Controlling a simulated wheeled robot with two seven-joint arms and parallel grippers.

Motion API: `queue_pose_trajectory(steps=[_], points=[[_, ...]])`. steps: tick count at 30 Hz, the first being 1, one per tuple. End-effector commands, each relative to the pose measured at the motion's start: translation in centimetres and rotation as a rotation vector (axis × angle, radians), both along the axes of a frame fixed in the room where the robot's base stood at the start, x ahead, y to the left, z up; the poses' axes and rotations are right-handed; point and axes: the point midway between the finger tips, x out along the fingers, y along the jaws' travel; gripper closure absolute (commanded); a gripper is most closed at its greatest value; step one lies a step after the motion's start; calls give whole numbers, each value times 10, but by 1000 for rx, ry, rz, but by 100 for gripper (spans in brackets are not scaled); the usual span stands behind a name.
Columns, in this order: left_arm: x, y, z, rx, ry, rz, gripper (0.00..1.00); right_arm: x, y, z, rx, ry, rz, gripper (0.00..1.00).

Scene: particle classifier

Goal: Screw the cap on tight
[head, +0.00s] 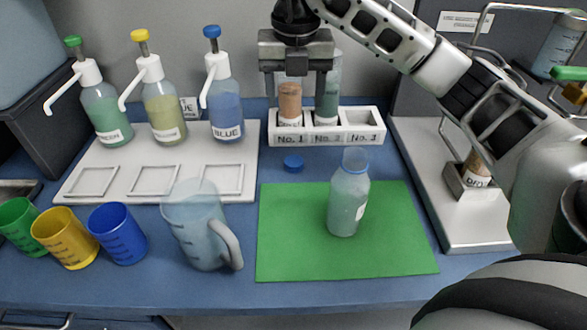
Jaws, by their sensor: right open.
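A translucent pale-blue bottle (347,205) stands upright on the green mat (290,255); its neck shows no cap. A small blue cap (293,163) lies on the blue table, behind the mat and left of the bottle. My right gripper (295,98) points down, open, at the back near the white tube rack (300,138). In the picture its fingers lie either side of a brown-filled tube (290,103) in slot No. 1; I cannot tell whether they are around it or in front of it. My left gripper is out of view.
A clear jug (195,225) stands left of the mat, beside blue (118,235), yellow (65,240) and green (20,228) cups. Pump bottles stand on a white board (120,185) at back left. A grey stand (425,180) is at right, partly behind my arm.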

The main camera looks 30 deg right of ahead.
Motion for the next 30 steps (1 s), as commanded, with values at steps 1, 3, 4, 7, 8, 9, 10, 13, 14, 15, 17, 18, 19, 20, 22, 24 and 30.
queue_pose_trajectory(steps=[1,3,4,7,8,9,10,13,14,15,17,18,19,20,22,24,30], points=[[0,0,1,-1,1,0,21,0,0,1,0,0,0,38],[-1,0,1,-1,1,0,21,0,0,1,0,0,0,38],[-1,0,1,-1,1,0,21,0,0,1,0,0,0,38],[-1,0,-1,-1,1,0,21,0,0,-3,0,1,1,38],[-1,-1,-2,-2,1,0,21,0,0,-6,1,2,1,38],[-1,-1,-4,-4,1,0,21,1,0,-12,1,3,2,38],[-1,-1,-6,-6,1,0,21,1,0,-17,1,4,2,38],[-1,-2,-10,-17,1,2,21,2,-1,-37,2,7,0,38],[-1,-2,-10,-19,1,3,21,3,-2,-43,1,6,0,38],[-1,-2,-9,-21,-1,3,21,4,-3,-52,1,7,0,38],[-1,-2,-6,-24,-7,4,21,5,-4,-64,0,6,-1,38],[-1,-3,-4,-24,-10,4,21,6,-4,-72,0,6,-1,38],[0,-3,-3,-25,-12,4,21,7,-5,-77,0,5,-1,38],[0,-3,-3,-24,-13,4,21,7,-5,-83,0,5,0,38],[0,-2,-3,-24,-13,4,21,9,-5,-93,0,4,0,38],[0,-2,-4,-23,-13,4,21,10,-6,-100,0,2,0,38],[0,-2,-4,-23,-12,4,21,11,-6,-106,0,0,0,38]])
